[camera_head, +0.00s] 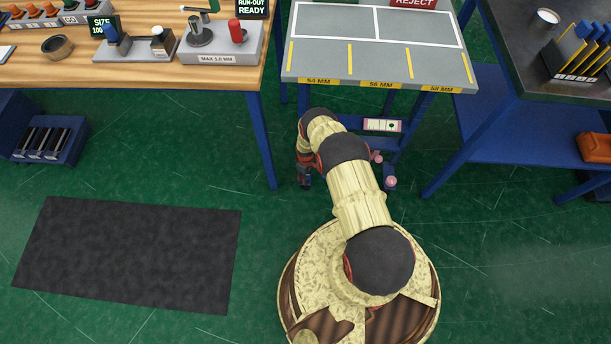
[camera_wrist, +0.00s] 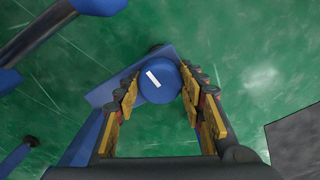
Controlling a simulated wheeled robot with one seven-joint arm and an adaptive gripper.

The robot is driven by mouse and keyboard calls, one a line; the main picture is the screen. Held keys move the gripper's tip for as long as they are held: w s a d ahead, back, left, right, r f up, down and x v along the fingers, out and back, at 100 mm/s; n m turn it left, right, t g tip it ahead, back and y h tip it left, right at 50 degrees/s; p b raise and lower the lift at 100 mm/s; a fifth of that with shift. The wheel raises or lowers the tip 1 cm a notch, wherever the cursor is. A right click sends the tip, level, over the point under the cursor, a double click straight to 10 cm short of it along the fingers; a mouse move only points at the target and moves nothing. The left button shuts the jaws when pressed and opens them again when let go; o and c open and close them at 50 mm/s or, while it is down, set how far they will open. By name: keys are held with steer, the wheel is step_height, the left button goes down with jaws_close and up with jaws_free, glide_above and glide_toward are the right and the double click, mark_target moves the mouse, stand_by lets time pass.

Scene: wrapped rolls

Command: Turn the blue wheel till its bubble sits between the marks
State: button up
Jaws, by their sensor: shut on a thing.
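The blue wheel (camera_wrist: 158,86) is in the middle of the wrist view, with a white bar mark across its face. My gripper (camera_wrist: 163,76) has its yellow and dark fingers closed on both sides of it. In the head view the wheel cannot be made out. My arm there reaches down beside the grey table, and its end is largely hidden. A small pale bubble level (camera_head: 383,125) lies on the blue frame under that table. It is too small to tell where the bubble sits against its marks.
The grey marked table (camera_head: 328,56) stands above the wheel's place. A wooden bench (camera_head: 150,72) with gauges is at left, and a dark-topped blue bench (camera_head: 520,75) at right. A dark mat (camera_head: 128,252) lies on the green floor, which is otherwise clear around my base.

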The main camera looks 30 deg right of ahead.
steer(key=shift+n, duration=0.4)
steer(key=o, duration=1.2)
steer(key=shift+r, duration=5.95)
